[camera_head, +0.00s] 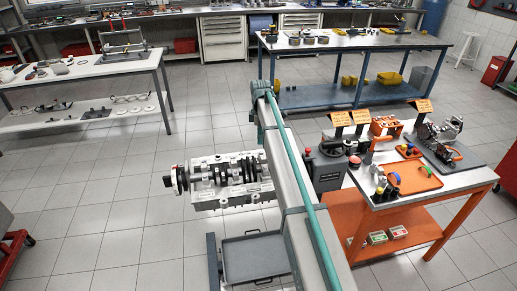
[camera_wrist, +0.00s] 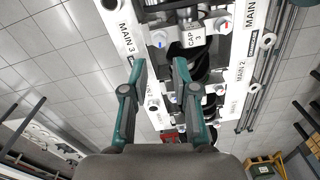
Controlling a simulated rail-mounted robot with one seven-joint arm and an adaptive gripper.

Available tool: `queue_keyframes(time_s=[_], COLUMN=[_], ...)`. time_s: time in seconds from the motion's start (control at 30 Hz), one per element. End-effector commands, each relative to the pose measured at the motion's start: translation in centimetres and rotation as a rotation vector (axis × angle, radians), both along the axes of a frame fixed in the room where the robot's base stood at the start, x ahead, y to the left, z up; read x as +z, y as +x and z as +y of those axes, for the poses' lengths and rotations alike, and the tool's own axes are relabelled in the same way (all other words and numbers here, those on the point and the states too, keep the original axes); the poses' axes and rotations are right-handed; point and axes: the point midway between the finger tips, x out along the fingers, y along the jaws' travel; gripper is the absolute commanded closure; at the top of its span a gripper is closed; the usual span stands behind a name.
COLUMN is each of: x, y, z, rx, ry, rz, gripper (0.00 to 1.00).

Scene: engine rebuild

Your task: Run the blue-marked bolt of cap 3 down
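The engine block (camera_head: 232,201) is in the middle of the head view, with the dark crankshaft lying along it. In the wrist view, the metal cap labelled CAP 3 (camera_wrist: 192,37) is at the top, between the MAIN 3 and MAIN 2 labels. The blue-marked bolt (camera_wrist: 158,38) is at the cap's left side, and a red-marked bolt (camera_wrist: 224,23) is at its right side. My gripper (camera_wrist: 158,62) is open, with nothing between its fingertips. In the picture, the fingertips lie just below the blue-marked bolt; the bolt's depth in its hole is unclear.
A grey tray (camera_head: 255,258) stands in front of the block. An orange-framed table (camera_head: 410,216) at the right carries an orange tray (camera_head: 412,178) and tools. A blue-framed bench (camera_head: 350,97) stands behind. Floor left of the block is clear.

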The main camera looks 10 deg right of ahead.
Motion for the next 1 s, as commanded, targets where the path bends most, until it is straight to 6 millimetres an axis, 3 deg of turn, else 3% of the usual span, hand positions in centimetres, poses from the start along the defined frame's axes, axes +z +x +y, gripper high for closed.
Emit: queue_keyframes(time_s=[0.2, 0.4, 0.8, 1.0], x=[-3.6, -5.9, -6.8, -6.8], y=[-0.2, -0.2, -0.1, -0.1], z=[0.0, 0.0, 0.0, 0.0], rx=[-0.001, -0.002, -0.002, -0.002], ry=[-0.001, 0.0, 0.0, 0.0], rz=[0.002, 0.001, -0.001, 0.0], gripper=[0.72, 0.72, 0.72, 1.0])
